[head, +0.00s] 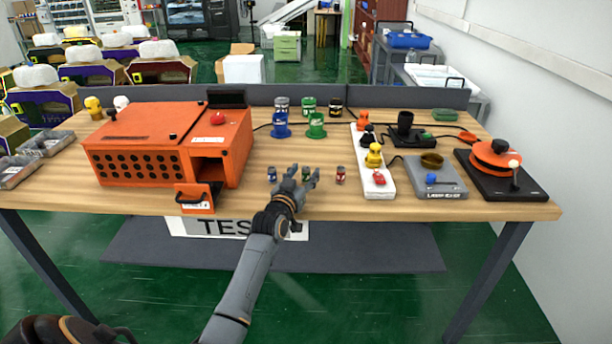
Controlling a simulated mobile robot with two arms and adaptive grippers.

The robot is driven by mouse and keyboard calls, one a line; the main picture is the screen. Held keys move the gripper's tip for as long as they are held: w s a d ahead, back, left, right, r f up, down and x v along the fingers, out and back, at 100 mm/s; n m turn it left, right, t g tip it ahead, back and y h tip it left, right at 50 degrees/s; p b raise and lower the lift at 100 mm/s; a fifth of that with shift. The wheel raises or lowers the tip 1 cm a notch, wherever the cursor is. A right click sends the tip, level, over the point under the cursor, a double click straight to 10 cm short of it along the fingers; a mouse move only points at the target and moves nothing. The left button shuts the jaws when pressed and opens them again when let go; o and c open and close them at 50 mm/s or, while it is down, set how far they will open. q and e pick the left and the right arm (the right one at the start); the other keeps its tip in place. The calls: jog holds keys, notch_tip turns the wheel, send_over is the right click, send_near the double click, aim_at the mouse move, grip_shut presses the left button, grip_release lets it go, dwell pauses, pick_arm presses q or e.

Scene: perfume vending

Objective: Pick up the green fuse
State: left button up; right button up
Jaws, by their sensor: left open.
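The small green fuse (305,174) stands on the wooden table (420,206) near its front edge. My left gripper (304,173) is open, with its fingers pointing away from me over the front edge. In the picture the green fuse shows between the two fingertips; I cannot tell whether they touch it or how high they are. A blue fuse (272,174) stands just left of the gripper, and a red fuse (340,175) stands to its right. My right gripper is not in view.
An orange machine (135,160) with an open front drawer (193,197) stands at left. A white power strip (377,184) stands at right, beside a grey device (435,182). Blue (280,127) and green (316,127) holders stand behind the fuses. Bare table lies between.

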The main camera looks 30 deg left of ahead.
pick_arm(q)
grip_shut()
dwell(0.3)
jog(key=shift+r, duration=0.15)
jog(key=shift+r, duration=0.25)
jog(key=v, duration=1.7)
jog(key=s+d+r+m+h+p, duration=0.1)
jog(key=s+d+h, duration=0.1)
jog(key=s+d, duration=0.5)
jog(key=s+d+r+m+h+p, duration=0.1)
jog(key=s+d+h+p, duration=0.1)
jog(key=s+d, duration=0.5)
jog(key=d, duration=0.6)
jog(key=shift+s+m, duration=0.25)
jog(key=shift+m, duration=0.15)
